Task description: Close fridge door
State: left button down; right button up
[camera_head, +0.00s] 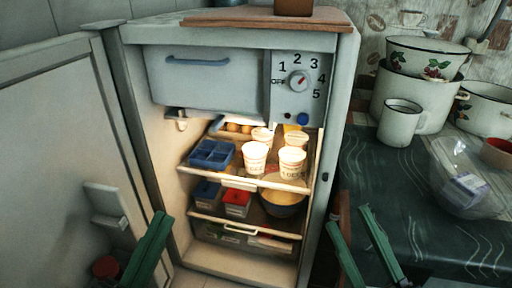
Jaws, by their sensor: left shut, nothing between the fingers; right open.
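The white fridge (228,277) stands in the middle with its interior lit and its shelves of food in plain view. Its door (50,140) stands wide open at the left, with its inner side and a small door shelf (105,200) showing. My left gripper (160,220) is shut and empty, low in front of the opening and to the right of the door's inner face. I cannot tell whether it touches the door. My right gripper (349,220) is open and empty, in front of the counter edge to the right of the fridge.
A dark counter (390,190) on the right holds a white mug (400,123), enamel pots (425,58) and a clear plastic bag (468,180). A wooden board (250,16) lies on the fridge. A red-lidded jar (107,267) shows low by the door.

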aim_at(73, 193)
jog(key=k+j+u, duration=0.15)
jog(key=k+u, duration=0.25)
jog(key=k+j+u, duration=0.35)
jog(key=k, duration=0.1)
